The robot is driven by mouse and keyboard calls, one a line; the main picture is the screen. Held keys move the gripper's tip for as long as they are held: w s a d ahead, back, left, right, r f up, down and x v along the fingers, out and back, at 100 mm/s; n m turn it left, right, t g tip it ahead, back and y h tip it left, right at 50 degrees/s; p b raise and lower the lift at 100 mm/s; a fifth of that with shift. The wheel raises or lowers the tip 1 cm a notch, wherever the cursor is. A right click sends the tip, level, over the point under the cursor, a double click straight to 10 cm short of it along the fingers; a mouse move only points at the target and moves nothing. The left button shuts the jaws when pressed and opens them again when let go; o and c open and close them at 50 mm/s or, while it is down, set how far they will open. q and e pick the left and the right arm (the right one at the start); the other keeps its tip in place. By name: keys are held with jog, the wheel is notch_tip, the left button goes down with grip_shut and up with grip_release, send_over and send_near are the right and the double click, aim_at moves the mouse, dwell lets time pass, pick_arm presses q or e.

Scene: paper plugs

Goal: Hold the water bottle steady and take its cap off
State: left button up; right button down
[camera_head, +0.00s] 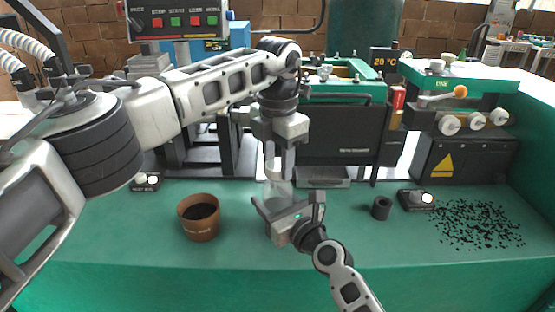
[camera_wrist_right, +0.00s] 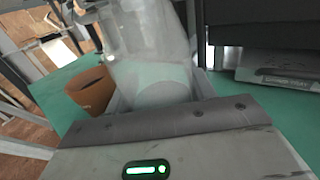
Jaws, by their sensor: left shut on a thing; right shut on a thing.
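The clear water bottle (camera_head: 276,190) stands upright on the green bench in the middle of the head view. It also shows as a see-through body (camera_wrist_right: 148,50) in the right wrist view. My left gripper (camera_head: 279,163) points straight down from above, shut on the pale cap (camera_head: 271,164) at the bottle's top. Its fingers partly hide the cap, so I cannot tell whether the cap is still seated. My right gripper (camera_head: 283,206) comes from the near side and is shut on the lower bottle body, hiding part of it.
A brown pot (camera_head: 199,217) with dark contents stands left of the bottle. A small black cylinder (camera_head: 381,208) and a black knob box (camera_head: 416,200) sit to the right, with scattered black bits (camera_head: 475,225) beyond. A dark machine (camera_head: 340,135) stands close behind. The bench front is clear.

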pick_arm(q)
jog(key=n, duration=2.3)
jog(key=shift+r, duration=0.1)
jog(key=shift+o, duration=0.5)
jog(key=n, duration=0.5)
jog(key=shift+n, duration=0.3)
jog(key=shift+r, duration=0.2)
jog(key=shift+r, duration=0.9)
